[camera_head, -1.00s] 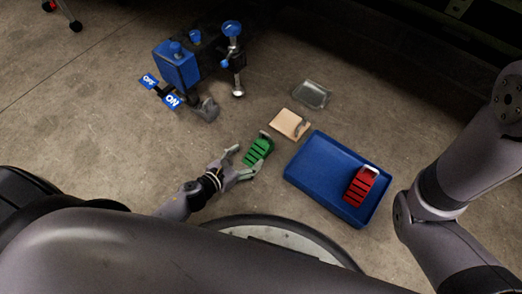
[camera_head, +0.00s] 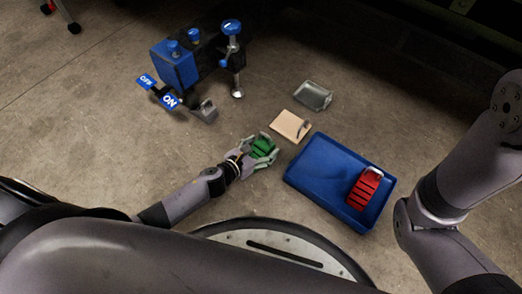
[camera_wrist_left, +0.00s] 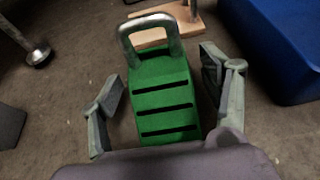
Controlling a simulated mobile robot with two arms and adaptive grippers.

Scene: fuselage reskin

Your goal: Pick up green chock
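The green chock (camera_head: 262,148) lies on the floor to the left of the blue tray. In the left wrist view the green chock (camera_wrist_left: 164,100) has dark slots across its top and a metal handle at its far end. My left gripper (camera_head: 259,151) is at the chock, with one finger on each side of it. In the left wrist view the left gripper (camera_wrist_left: 168,95) is open, with a gap between the left finger and the chock and a smaller one at the right. My right gripper is not in view.
The blue tray (camera_head: 310,183) holds a red chock (camera_head: 364,188). A wooden block with a handle (camera_head: 288,125) and a grey metal piece (camera_head: 313,95) lie beyond the green chock. A blue and black machine with ON and OFF pedals (camera_head: 178,67) stands at upper left.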

